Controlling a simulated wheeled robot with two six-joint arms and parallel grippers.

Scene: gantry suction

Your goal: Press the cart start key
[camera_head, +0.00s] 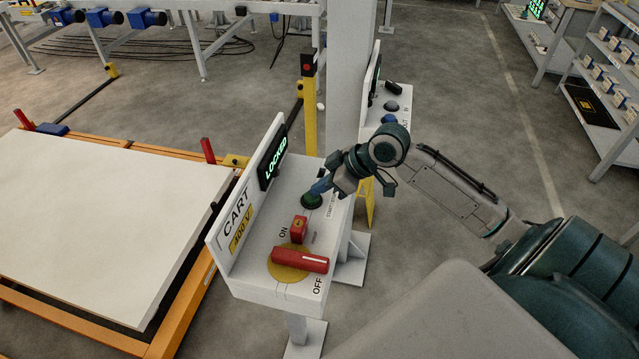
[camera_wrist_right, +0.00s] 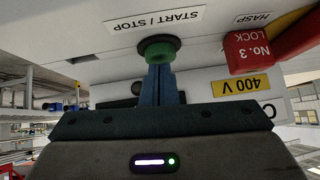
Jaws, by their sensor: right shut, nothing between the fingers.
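The cart start key is a round green button (camera_head: 311,200) in a dark ring on the sloped top of the white CART control box (camera_head: 245,278). In the right wrist view the green button (camera_wrist_right: 161,51) sits beside a START / STOP label. My right gripper (camera_head: 319,189) is shut and empty, its blue fingers pointing at the button. In the wrist view the fingertips (camera_wrist_right: 158,68) overlap the button's edge and appear to touch it; I cannot tell if it is pressed in. My left gripper is not in view.
The box display (camera_head: 272,158) reads LOCKED. A red lock (camera_head: 299,229) and a red switch handle (camera_head: 300,261) on a yellow disc are close to the button. A grey post (camera_head: 350,90) and a second control box (camera_head: 388,105) stand behind. A white-topped cart (camera_head: 100,215) is left.

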